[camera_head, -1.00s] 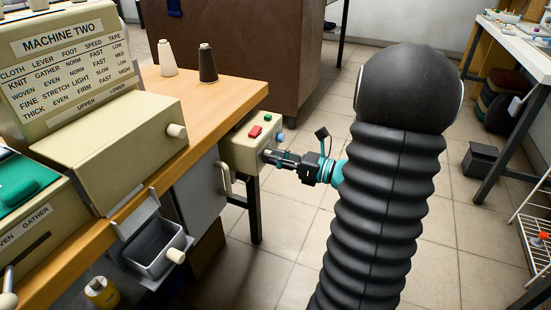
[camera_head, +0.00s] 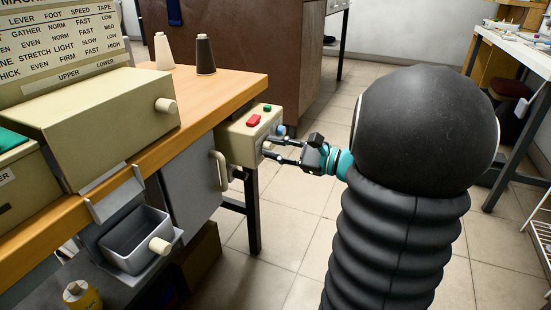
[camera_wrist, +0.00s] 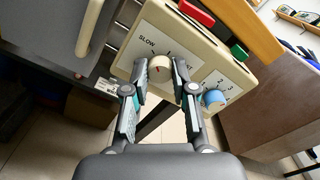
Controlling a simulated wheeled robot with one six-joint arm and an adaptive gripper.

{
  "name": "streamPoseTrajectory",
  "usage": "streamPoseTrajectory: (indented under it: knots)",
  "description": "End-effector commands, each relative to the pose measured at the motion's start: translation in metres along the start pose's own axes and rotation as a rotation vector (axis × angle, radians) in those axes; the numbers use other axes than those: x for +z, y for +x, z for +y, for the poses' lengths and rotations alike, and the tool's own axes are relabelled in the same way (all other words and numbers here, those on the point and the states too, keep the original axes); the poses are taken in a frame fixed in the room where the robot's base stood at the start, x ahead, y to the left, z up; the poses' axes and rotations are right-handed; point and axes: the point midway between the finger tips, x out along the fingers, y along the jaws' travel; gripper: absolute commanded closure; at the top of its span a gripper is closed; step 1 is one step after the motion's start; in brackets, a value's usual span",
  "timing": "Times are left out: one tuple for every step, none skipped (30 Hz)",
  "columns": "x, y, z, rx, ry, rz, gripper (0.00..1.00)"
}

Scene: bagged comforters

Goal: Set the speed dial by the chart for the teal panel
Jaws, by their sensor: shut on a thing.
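The cream speed dial (camera_wrist: 160,68) is on the front of a cream control box (camera_head: 236,140). It has a red mark, with "SLOW" to its left and a partly covered word ending in "ST" to its right. My gripper (camera_wrist: 161,72) is shut on the dial, one finger on each side; it also shows at the box in the head view (camera_head: 268,150). The chart (camera_head: 65,45) stands at the left with columns for lever, foot, speed and tape; its left edge is cut off. A green-teal piece (camera_head: 12,140) shows at the left edge.
A blue knob (camera_wrist: 213,100) with numbers sits close right of my gripper. A red button (camera_wrist: 197,12) and a green button (camera_wrist: 239,52) are on top of the box. A cabinet handle (camera_head: 219,170) and an open grey drawer (camera_head: 137,238) are to the left.

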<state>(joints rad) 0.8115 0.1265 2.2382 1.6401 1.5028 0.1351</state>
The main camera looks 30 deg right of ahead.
Motion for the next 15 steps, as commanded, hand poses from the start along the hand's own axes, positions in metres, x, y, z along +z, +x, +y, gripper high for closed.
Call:
streamPoseTrajectory:
  knots:
    - [-0.003,0.0,0.0023,0.0,-0.028,0.0,1.0]
    - [-0.0028,0.0001,0.0022,0.0,-0.045,0.0,1.0]
    - [-0.0024,0.0,0.002,0.0,-0.063,0.0,1.0]
    - [-0.0022,0.0,0.0019,0.0,-0.077,0.0,1.0]
    - [-0.002,0.0,0.0018,0.0,-0.09,0.0,1.0]
    - [-0.0018,0.0,0.0017,0.0,-0.103,0.0,1.0]
    - [-0.0017,0.0,0.0016,0.0,-0.113,0.0,1.0]
    - [-0.0016,0.0,0.0015,0.0,-0.121,0.0,1.0]
    - [-0.0014,0.0,0.0013,0.001,-0.132,0.0,1.0]
    - [-0.0012,0.0001,0.0012,0.001,-0.138,0.0,1.0]
    - [-0.0011,0.0001,0.0011,0.001,-0.144,0.0,1.0]
    - [-0.0009,0.0001,0.0009,0.001,-0.149,0.0,1.0]
    - [-0.0007,0.0001,0.0008,0.001,-0.153,0.0,1.0]
    - [-0.0006,0.0001,0.0007,0.001,-0.156,0.0,1.0]
    - [-0.0004,0.0001,0.0006,0.001,-0.158,0.0,1.0]
